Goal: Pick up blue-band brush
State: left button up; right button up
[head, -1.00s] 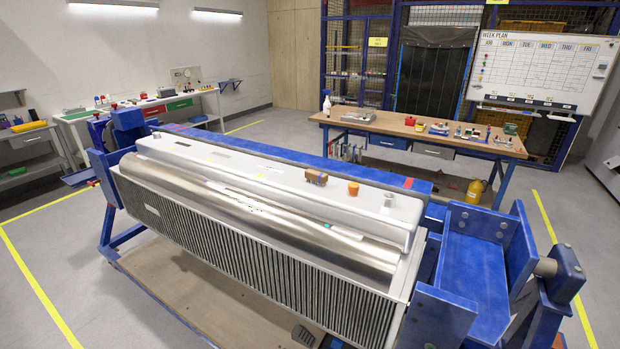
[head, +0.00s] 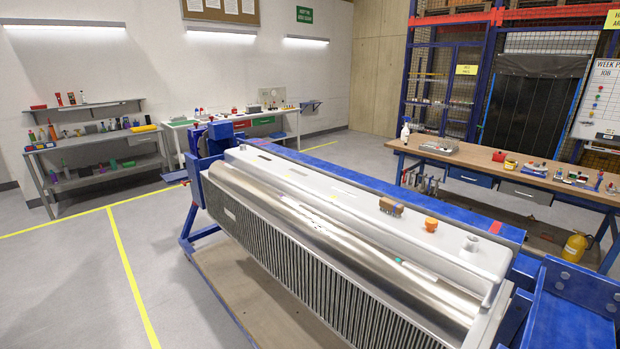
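A small brown block-like object (head: 391,206), possibly a brush, lies on top of the light grey housing of the jig-mounted unit (head: 345,200). I cannot make out a blue band on it. Small items, too small to identify, stand on the grey shelf bench (head: 95,143) at the left and on the wooden workbench (head: 455,158) at the right. No blue-band brush can be told apart among them. Neither of my grippers is in view.
The blue rotary jig frame (head: 560,310) fills the middle and right foreground. An orange cap (head: 431,224) sits near the brown object. A white-topped bench (head: 205,122) stands at the back wall. Grey floor (head: 70,270) with yellow lines is open at the left.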

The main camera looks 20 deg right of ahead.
aim_at(391, 207)
jog(key=z, duration=0.55)
jog(key=i+j+z, duration=0.25)
jog(key=j, duration=0.15)
jog(key=i+j+z, duration=0.1)
jog(key=j+z, duration=0.15)
jog(key=j, duration=0.15)
jog(key=i+j+z, duration=0.1)
jog(key=j+z, duration=0.15)
jog(key=j, duration=0.2)
jog(key=j+z, duration=0.25)
jog(key=j, duration=0.2)
